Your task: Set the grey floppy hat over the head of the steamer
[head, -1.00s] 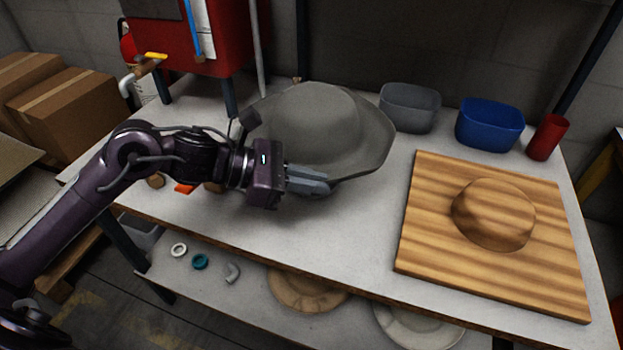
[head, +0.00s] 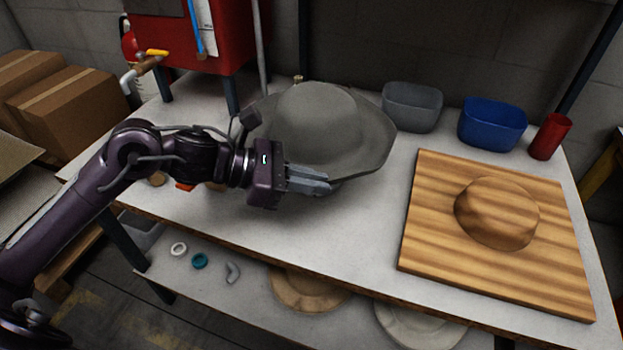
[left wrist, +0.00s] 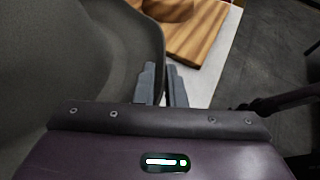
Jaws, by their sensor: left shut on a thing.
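The grey floppy hat (head: 318,120) is crown up above the back middle of the table, its wide brim spread around it. It fills the left of the left wrist view (left wrist: 70,60). My left gripper (head: 326,184) is at the near edge of the brim, with its fingers pointing right. In the left wrist view, the fingers (left wrist: 163,85) are close together by the brim edge, shut on the brim. The head of the steamer cannot be made out; the hat hides what is under it. My right gripper is not in view.
A striped wooden board with a hat-shaped block (head: 497,212) lies at the right. A grey bin (head: 411,108), a blue bin (head: 492,125) and a red cup (head: 550,137) stand at the back. A red cabinet (head: 235,40) is at back left. The front middle of the table is clear.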

